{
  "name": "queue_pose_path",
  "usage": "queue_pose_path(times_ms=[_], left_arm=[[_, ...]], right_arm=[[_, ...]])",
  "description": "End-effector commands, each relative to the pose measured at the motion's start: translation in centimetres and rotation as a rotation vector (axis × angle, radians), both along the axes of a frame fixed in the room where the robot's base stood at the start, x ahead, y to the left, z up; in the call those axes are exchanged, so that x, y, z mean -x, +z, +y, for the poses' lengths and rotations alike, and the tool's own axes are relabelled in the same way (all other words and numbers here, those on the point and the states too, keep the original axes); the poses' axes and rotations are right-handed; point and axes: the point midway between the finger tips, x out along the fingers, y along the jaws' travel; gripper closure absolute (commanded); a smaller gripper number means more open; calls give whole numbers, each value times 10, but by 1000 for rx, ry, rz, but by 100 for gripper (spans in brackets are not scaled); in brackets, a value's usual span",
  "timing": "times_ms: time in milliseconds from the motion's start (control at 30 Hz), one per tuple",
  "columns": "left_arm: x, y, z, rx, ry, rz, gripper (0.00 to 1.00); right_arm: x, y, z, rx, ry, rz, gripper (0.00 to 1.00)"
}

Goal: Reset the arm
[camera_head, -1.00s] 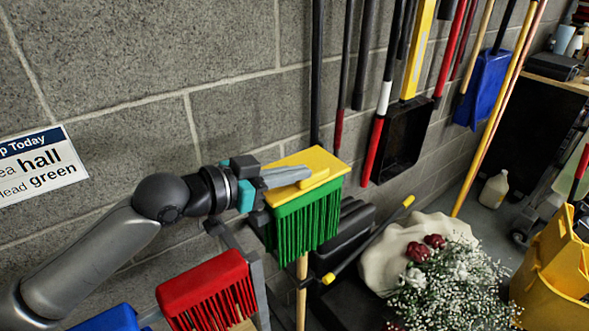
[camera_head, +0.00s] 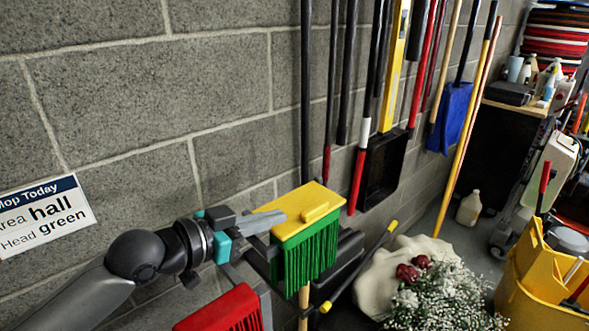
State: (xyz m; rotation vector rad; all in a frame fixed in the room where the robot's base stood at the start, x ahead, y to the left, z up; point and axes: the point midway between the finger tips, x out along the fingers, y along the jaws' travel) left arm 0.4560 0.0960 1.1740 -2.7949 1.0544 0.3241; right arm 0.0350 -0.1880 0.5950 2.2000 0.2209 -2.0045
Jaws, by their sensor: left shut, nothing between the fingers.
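My left arm comes in from the lower left. My left gripper (camera_head: 262,221) is shut and empty, its fingers pointing right. It is just left of the yellow top of a green-bristled brush head (camera_head: 305,250), overlapping its left edge in the picture; I cannot tell whether they touch. The brush stands bristles-down over a wooden handle. A red brush head (camera_head: 222,312) is below the gripper, partly cut off by the bottom edge. My right gripper is not in view.
A sign (camera_head: 45,215) on the block wall reads "Mop Today", hall, green. Long-handled tools and a black dustpan (camera_head: 382,170) lean on the wall. White flowers (camera_head: 440,300), a yellow bucket (camera_head: 535,280) and a white jug (camera_head: 469,208) stand at right.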

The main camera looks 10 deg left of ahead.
Motion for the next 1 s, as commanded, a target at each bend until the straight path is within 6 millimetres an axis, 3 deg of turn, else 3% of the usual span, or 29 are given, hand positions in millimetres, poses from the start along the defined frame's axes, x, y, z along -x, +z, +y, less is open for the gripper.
queue_pose_path(times_ms=[167, 367, 500, 600, 900, 1000], left_arm=[[21, -39, -11, -46, 16, 87, 100], [74, -114, -10, -166, 125, 300, 100], [121, -160, 8, -252, 249, 486, 100], [154, -183, 24, -305, 336, 610, 100], [255, -222, 67, -429, 572, 960, 100], [243, -252, 65, -436, 557, 950, 100]], right_arm=[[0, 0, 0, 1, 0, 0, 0], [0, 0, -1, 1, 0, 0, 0], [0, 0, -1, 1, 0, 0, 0], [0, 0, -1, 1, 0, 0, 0], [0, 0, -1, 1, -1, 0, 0], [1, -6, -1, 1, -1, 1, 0]])
